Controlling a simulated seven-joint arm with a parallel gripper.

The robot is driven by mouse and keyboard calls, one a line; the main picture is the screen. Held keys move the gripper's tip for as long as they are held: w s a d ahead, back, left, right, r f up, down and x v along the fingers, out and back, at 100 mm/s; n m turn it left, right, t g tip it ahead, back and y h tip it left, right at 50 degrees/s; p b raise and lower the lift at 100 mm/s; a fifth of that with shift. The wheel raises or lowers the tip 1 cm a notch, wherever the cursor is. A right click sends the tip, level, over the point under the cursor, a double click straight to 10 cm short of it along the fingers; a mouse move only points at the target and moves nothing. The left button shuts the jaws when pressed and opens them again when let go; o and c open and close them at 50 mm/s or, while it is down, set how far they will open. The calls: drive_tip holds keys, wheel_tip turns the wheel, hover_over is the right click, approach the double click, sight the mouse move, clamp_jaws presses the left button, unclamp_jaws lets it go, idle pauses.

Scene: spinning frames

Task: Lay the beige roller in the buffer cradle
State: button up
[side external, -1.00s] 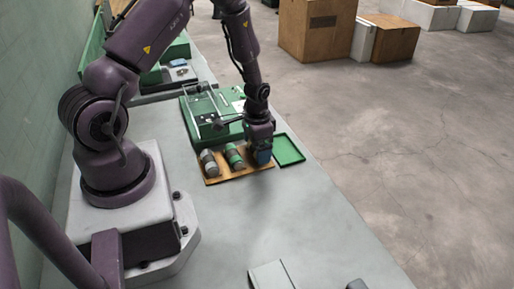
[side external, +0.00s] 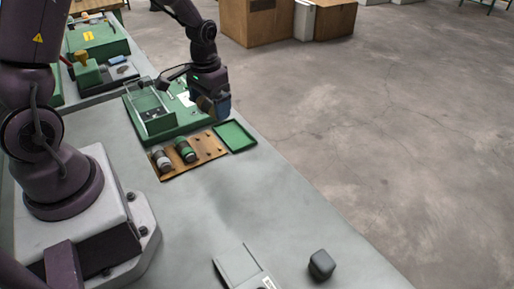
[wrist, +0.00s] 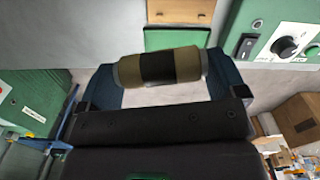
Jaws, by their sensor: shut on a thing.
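The beige roller, with a dark middle band and grey ends, is between the fingers of my gripper in the wrist view (wrist: 187,64). My gripper (side external: 212,106) is shut on it, with a finger at each end, and holds it in the air by the green machine. A wooden board (side external: 208,146) with small pegs lies on the bench below. A grey-and-white roller (side external: 162,159) and a green-banded roller (side external: 186,150) lie on its left part; its right part is bare. I cannot tell for sure which fixture is the buffer cradle.
The green machine (side external: 180,128) with a clear-sided cover (side external: 149,104) stands behind the board; its knob (wrist: 286,47) shows in the wrist view. An empty green tray (side external: 235,136) lies right of the board. A dark block (side external: 321,264) sits at the front. The middle bench is clear.

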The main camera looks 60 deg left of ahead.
sight(201, 96)
drive_tip(key=w+d+r+m, duration=0.25)
drive_tip(key=d+r, duration=0.25)
drive_tip(key=d, duration=0.6)
drive_tip(key=a+f, duration=0.1)
drive_tip(key=a, duration=0.1)
drive_tip(key=s+a+f+n, duration=0.1)
drive_tip(key=a, duration=0.2)
drive_tip(key=a+f+n, duration=0.1)
drive_tip(key=a, duration=0.2)
drive_tip(key=shift+s+f+n, duration=0.15)
drive_tip(key=shift+s+n, duration=0.1)
drive_tip(key=a+f, duration=0.1)
drive_tip(key=a, duration=0.1)
drive_tip(key=s+a+f, duration=0.1)
drive_tip(key=a, duration=0.1)
drive_tip(key=s+a+f, duration=0.1)
drive_tip(key=a, duration=0.1)
drive_tip(key=shift+s+a+f, duration=0.1)
drive_tip(key=shift+f, duration=0.3)
drive_tip(key=shift+a+f+m, duration=0.15)
drive_tip(key=shift+m, duration=0.45)
drive_tip(key=shift+w+m, duration=0.3)
drive_tip(key=shift+m, duration=0.2)
drive_tip(key=shift+f, duration=4.8)
drive_tip(key=shift+f, duration=0.15)
